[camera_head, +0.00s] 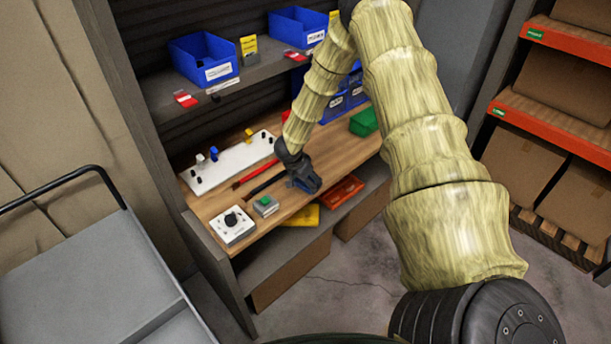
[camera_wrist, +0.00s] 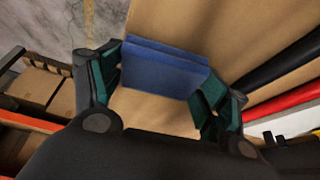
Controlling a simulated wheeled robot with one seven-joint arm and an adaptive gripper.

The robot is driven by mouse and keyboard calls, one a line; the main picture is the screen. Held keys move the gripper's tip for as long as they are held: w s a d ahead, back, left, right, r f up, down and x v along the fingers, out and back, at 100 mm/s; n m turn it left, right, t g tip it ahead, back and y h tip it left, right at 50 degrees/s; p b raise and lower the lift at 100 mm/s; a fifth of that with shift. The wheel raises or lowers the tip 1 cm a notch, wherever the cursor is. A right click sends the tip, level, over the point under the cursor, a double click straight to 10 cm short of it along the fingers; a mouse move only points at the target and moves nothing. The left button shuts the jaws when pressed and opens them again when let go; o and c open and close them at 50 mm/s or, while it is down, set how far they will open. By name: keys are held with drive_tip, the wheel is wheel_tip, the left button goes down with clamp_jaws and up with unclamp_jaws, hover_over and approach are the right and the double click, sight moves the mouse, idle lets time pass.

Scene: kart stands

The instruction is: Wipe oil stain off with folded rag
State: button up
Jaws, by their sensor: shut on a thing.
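My gripper (camera_head: 303,184) is low over the wooden workbench (camera_head: 222,202), near its front edge. In the wrist view its two green-padded fingers (camera_wrist: 158,85) are shut on a blue folded rag (camera_wrist: 165,68), one at each end. The rag shows as stacked flat layers. In the head view the rag (camera_head: 304,184) shows only as a small blue patch at the fingers. I cannot tell whether it touches the bench top. No oil stain shows in either view; the gripper and rag may hide part of the wood.
A red bar (camera_head: 256,174) and a black bar lie left of my gripper. A white dial box (camera_head: 232,228) and a green-button box (camera_head: 266,206) stand at the front left. Orange (camera_head: 340,192) and yellow bins sit below the front edge.

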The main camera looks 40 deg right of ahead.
drive_tip(key=shift+r, duration=3)
drive_tip(key=shift+r, duration=0.1)
drive_tip(key=shift+r, duration=1.35)
